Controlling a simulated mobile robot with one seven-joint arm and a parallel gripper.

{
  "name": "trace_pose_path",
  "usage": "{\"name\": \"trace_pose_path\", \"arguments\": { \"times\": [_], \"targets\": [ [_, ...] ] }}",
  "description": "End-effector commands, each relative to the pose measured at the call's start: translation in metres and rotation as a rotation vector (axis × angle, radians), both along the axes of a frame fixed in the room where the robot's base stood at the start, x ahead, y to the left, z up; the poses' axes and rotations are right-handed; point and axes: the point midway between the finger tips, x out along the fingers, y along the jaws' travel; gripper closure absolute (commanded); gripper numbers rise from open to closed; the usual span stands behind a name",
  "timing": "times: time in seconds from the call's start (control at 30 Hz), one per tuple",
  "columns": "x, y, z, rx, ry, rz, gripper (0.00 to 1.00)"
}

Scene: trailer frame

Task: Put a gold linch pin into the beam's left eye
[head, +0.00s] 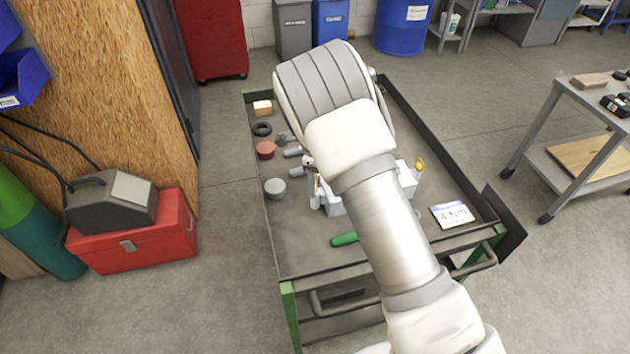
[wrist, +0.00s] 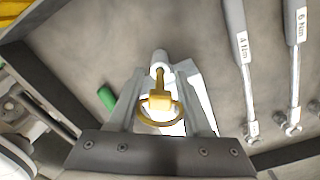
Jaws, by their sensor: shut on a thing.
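In the wrist view, my gripper (wrist: 164,78) is shut on a gold linch pin (wrist: 160,103), with the pin's ring toward the dark palm bar and its shank pointing away. A pale rounded piece (wrist: 159,59) shows at the shank's far end; I cannot tell whether the shank is inside an eye. In the head view, the pale grey beam (head: 334,206) sits on the cart, its middle hidden behind my arm. Gold shows at its left end (head: 317,188) and at its right end (head: 419,164).
The cart's tray (head: 305,245) has a raised rim. A red-brown cap (head: 265,149), a grey knob (head: 275,187), a black ring (head: 262,129), a green handle (head: 344,239) and a card (head: 452,214) lie on it. Two labelled wrenches (wrist: 240,45) (wrist: 296,50) show in the wrist view.

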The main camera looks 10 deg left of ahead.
Motion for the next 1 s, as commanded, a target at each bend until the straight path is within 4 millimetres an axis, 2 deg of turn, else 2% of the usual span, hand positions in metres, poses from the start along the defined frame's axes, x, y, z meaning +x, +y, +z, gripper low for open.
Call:
{"name": "trace_pose_path", "arguments": {
  "times": [1.0],
  "targets": [
    [0.0, 0.0, -0.037, 0.0, 0.0, 0.0, 0.95]
  ]
}}
